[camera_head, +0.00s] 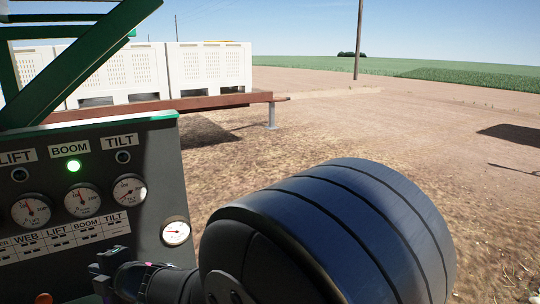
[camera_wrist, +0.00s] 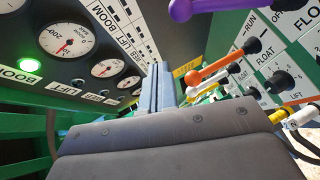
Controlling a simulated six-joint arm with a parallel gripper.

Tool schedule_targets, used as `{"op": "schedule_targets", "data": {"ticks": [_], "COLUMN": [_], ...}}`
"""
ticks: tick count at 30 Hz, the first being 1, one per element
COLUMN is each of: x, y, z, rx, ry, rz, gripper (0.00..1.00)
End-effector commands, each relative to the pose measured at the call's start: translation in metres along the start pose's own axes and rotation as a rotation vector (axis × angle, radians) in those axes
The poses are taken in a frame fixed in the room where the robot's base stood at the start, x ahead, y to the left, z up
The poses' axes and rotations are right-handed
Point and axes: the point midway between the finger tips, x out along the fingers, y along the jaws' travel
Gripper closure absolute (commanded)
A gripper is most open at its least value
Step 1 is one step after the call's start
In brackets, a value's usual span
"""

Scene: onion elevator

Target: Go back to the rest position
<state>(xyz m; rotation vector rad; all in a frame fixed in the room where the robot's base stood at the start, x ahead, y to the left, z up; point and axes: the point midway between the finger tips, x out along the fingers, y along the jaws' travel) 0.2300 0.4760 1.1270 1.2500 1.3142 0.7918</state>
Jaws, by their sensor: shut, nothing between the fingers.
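My gripper (camera_wrist: 163,68) shows in the wrist view as two parallel blue-grey fingers lying together, shut with nothing between them. They point up the picture, between the gauge panel and a lever panel. In the head view my gripper (camera_head: 100,272) is small and partly hidden at the lower left, in front of the gauge panel (camera_head: 155,165). My large dark arm link fills the lower middle there. No marker of the rest position shows.
A green lamp (camera_head: 73,166) glows under BOOM. White bins (camera_head: 208,65) stand behind. Open ground lies to the right.

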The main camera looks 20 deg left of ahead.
Motion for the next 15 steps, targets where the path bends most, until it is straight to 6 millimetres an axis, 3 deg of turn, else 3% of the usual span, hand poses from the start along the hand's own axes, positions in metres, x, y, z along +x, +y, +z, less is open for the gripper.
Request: {"op": "schedule_targets", "data": {"ticks": [15], "x": [-0.064], "y": [0.021], "z": [0.003], "rx": [-0.001], "ry": [-0.003], "rz": [0.004], "gripper": [1.00]}}
